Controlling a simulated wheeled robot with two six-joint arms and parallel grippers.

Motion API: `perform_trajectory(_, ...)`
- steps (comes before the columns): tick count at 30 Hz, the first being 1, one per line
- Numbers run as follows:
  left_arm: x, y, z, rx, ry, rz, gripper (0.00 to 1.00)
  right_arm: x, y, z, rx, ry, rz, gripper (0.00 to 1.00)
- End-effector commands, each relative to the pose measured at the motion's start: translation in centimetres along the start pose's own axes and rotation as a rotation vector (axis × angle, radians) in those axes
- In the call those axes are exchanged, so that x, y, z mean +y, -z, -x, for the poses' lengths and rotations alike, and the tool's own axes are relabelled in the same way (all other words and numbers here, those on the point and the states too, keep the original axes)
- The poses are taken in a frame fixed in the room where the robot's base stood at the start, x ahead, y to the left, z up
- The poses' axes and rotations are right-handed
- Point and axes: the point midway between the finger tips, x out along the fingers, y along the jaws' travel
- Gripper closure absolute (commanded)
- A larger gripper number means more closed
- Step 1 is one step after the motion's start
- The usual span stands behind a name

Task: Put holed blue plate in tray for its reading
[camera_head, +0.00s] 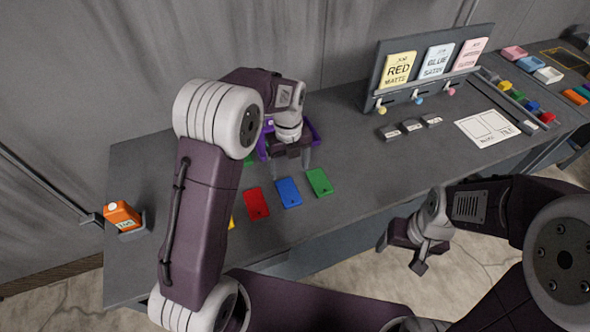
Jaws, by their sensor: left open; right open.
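A blue plate (288,193) lies flat on the grey table, between a red plate (256,203) and a green plate (320,182). A small dark spot shows near its front edge, but I cannot tell for sure that it is a hole. A purple tray (316,133) stands behind the plates, largely hidden by my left arm and gripper. My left gripper (289,167) is open and points down at the tray's front, behind the blue plate. My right gripper (400,256) is open and empty, off the table's front edge.
An orange meter (122,217) stands in a holder at the far left. A board with job cards (399,68), small grey blocks (412,125) and a white sheet (487,129) are at the right.

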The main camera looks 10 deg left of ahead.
Motion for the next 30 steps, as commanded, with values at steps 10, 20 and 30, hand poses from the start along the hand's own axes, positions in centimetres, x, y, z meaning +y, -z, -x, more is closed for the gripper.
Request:
perform_trajectory(10,0.0,0.1,-3.5,0.002,-0.002,-0.007,0.22,0.0,0.0,0.4,0.000,0.000,0.000,0.26)
perform_trajectory(20,-0.1,0.0,-7.0,0.003,-0.003,-0.005,0.22,0.0,0.1,1.3,0.000,0.000,0.000,0.26)
perform_trajectory(30,-0.1,-0.1,-9.0,-0.001,0.001,-0.005,0.22,0.0,0.1,1.2,0.000,0.000,0.000,0.26)
